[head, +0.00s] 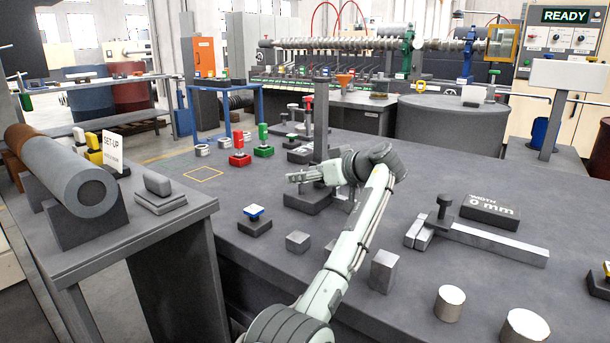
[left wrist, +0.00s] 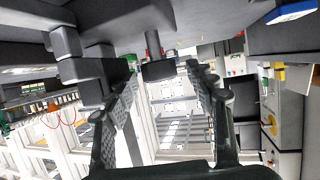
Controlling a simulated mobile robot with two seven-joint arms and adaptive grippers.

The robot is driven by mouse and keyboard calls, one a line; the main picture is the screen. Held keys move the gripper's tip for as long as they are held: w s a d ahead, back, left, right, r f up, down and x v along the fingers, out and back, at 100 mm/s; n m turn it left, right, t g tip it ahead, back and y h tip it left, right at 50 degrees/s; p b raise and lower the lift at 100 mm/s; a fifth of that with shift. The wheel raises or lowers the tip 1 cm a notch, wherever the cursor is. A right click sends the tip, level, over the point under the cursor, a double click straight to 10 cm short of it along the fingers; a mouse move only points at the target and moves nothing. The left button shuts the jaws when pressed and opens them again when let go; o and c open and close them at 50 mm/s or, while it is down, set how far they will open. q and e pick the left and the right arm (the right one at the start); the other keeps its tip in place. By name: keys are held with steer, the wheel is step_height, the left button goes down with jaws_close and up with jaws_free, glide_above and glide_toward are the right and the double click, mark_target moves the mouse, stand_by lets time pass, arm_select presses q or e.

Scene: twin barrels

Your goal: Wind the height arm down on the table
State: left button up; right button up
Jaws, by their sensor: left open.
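The height gauge stands on the table (head: 400,215), with a tall dark column (head: 321,100) on a square base (head: 305,200). My left arm reaches across from the lower middle. My left gripper (head: 300,176) is level, pointing left in front of the lower column, and looks empty. In the left wrist view, which is upside down, its two fingers (left wrist: 165,95) stand apart. Grey blocks on a post (left wrist: 70,42) lie close to one finger; I cannot tell whether they touch. The height arm cannot be made out clearly behind my gripper. My right gripper is out of view.
A width gauge (head: 490,240) lies at right beside a "0 mm" block (head: 490,211). Metal blocks (head: 383,270) and cylinders (head: 449,303) stand in front. A side bench (head: 150,228) holds a barrel (head: 75,180).

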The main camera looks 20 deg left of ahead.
arm_select(q)
steer(key=v, duration=0.7)
steer(key=shift+s+d, duration=0.15)
steer(key=shift+s, duration=0.05)
